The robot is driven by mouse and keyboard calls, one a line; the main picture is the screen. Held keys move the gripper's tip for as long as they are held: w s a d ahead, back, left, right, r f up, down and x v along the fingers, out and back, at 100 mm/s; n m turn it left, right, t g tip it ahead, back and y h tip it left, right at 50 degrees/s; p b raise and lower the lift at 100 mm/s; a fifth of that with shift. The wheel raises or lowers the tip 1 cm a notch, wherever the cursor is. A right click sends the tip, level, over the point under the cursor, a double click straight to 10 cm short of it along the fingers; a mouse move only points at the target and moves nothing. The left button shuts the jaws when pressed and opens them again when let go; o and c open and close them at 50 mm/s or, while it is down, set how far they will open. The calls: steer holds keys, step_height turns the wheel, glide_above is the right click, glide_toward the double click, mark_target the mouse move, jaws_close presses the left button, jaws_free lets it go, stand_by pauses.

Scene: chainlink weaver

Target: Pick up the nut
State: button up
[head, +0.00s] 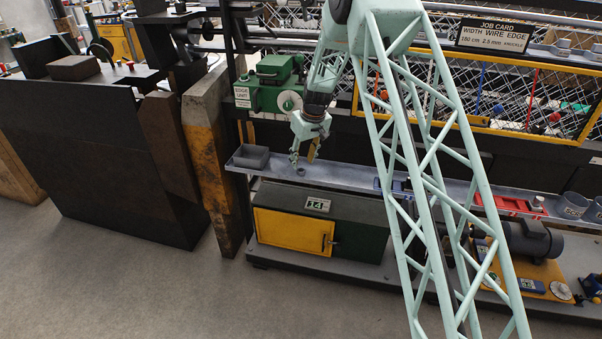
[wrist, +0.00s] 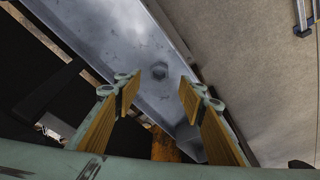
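The nut (wrist: 159,71) is a small grey hexagonal piece lying on the grey metal shelf (wrist: 112,40). In the wrist view it sits ahead of the gap between the fingertips, roughly centred. My gripper (wrist: 156,92) is open, with wood-coloured pads on both fingers and nothing between them. In the head view my gripper (head: 304,158) hangs above the left part of the shelf (head: 345,180), and the nut (head: 301,172) shows as a small dark spot just below it. The gripper is apart from the nut.
A grey open box (head: 251,157) stands on the shelf's left end. A green edge unit (head: 275,85) is behind the shelf. Red (head: 513,205) and blue trays and grey cups (head: 572,205) sit further right. A green and yellow cabinet (head: 292,230) is below.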

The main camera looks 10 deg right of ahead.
steer(key=shift+f, duration=0.15)
steer(key=shift+b+x, duration=0.55)
steer(key=shift+x, duration=1.95)
steer(key=shift+c, duration=0.5)
steer(key=c, duration=0.8)
